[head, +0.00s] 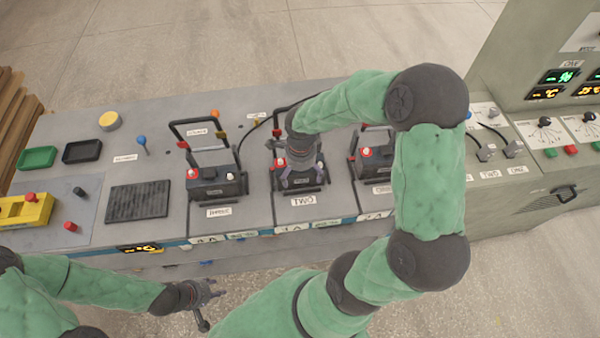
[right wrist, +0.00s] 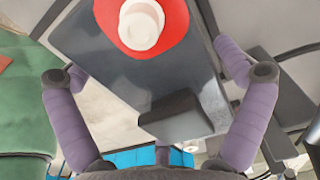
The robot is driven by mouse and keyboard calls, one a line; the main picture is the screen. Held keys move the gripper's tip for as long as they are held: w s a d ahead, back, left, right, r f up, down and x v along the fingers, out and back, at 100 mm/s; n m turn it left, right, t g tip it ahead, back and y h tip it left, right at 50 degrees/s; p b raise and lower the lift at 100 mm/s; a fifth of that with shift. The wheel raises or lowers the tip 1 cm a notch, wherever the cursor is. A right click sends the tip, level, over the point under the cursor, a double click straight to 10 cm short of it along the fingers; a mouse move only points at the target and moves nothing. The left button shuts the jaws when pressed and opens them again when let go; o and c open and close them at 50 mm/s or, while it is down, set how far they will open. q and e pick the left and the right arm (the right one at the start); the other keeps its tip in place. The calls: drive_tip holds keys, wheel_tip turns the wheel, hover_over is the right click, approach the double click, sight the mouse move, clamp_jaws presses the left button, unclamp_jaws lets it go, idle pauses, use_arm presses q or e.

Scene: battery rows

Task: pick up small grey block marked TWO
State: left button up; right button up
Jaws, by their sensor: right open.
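A dark grey battery block (head: 316,181) with a handle frame stands in the middle bay, behind a white TWO label (head: 303,201). My right gripper (head: 298,176) is over it and hides much of it. In the right wrist view, a dark block with a red ring and white cap (right wrist: 100,65) lies between the spread purple fingers of my right gripper (right wrist: 155,85); contact is not clear. A small grey block (head: 486,153) with a cable stands behind another TWO label (head: 490,175) at the right. My left gripper (head: 207,300) is open and empty, in front of the bench.
Similar batteries stand left (head: 216,184) and right (head: 368,158) of the middle one, with upright handle frames. My right arm covers part of the right bay. A black ribbed mat (head: 138,202), trays and a yellow box (head: 25,210) are at the left. A panel cabinet (head: 540,80) stands at the right.

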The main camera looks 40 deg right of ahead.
drive_tip(key=shift+f, duration=0.3)
drive_tip(key=c, duration=1.3)
drive_tip(key=shift+w+r, duration=0.15)
drive_tip(key=shift+c, duration=0.6)
drive_tip(key=shift+r, duration=0.1)
